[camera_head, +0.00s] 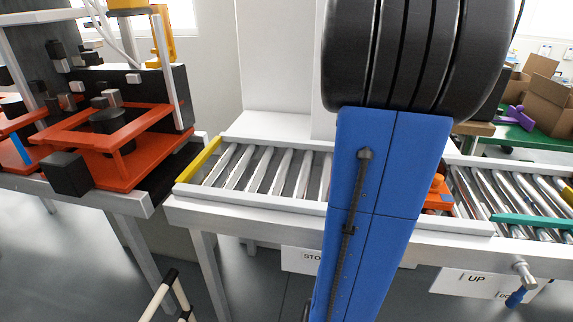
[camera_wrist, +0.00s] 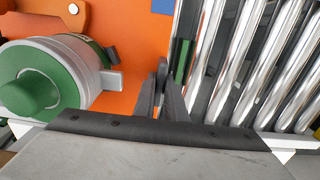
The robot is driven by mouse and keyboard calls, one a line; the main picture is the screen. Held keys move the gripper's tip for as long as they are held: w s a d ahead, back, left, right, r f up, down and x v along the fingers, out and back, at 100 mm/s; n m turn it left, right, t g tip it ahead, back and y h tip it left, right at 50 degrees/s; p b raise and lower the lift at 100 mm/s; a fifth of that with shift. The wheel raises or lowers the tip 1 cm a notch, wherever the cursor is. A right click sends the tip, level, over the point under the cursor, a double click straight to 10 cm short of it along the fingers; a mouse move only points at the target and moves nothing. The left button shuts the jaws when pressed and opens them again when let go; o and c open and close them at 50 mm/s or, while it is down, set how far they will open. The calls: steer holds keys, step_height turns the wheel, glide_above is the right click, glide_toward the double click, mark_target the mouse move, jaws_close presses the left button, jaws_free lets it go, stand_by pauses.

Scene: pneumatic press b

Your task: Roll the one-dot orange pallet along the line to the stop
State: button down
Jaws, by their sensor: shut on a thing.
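The orange pallet (camera_wrist: 135,45) fills the upper left of the wrist view, beside the metal rollers (camera_wrist: 265,60). It carries a grey round part with a green centre (camera_wrist: 30,92). My gripper (camera_wrist: 163,80) is shut at the pallet's roller-side edge; the exact spot held is hard to see between the dark fingers. In the head view only a bit of the pallet (camera_head: 437,200) shows to the right of my blue arm, which hides the rest and my gripper. The line's rollers (camera_head: 258,170) run left to a yellow end bar (camera_head: 199,160). I cannot make out the dot mark clearly.
The rollers between my arm and the yellow bar look empty. Light side rails (camera_head: 250,212) border the line. An orange press fixture (camera_head: 112,150) stands beyond the left end. More rollers (camera_head: 490,190) and a teal bar (camera_head: 535,222) lie right. Cardboard boxes (camera_head: 545,95) stand behind.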

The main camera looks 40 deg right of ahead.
steer(key=shift+s+d, duration=0.85)
steer(key=shift+s, duration=0.25)
steer(key=shift+s+d, duration=0.9)
steer(key=shift+s, duration=0.25)
steer(key=shift+s+d, duration=0.85)
steer(key=shift+s, duration=0.25)
steer(key=shift+s+d, duration=1.45)
steer(key=shift+s, duration=0.4)
steer(key=shift+s+d, duration=1.4)
steer(key=shift+s, duration=0.4)
steer(key=shift+s+d, duration=1.45)
steer(key=shift+s, duration=0.5)
